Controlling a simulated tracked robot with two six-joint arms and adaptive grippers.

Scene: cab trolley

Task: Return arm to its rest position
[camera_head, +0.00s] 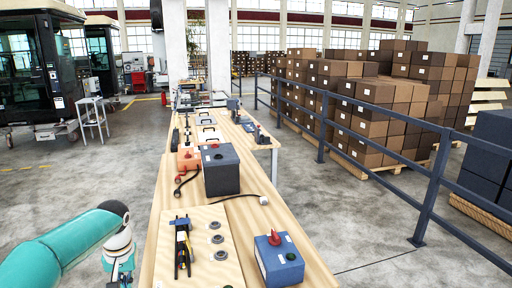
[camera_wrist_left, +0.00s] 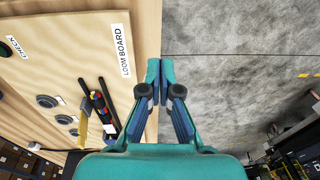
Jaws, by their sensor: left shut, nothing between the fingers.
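My left arm (camera_head: 62,248), teal with a white and grey wrist, comes in from the left at the bottom of the head view. Its wrist hangs beside the near left side of the wooden table, and the fingertips are cut off by the frame there. In the left wrist view my left gripper (camera_wrist_left: 159,85) points down with its fingertips together, shut and empty. It is over the table's edge, with grey floor to the right. My right gripper is in neither view.
The loom board (camera_head: 205,268) lies on the table (camera_head: 308,258), holding black clips and grey round sockets. A blue box with a red knob (camera_head: 278,260) and a dark box (camera_head: 221,175) stand nearby. A blue railing (camera_head: 428,190) runs right. Floor left of the table is open.

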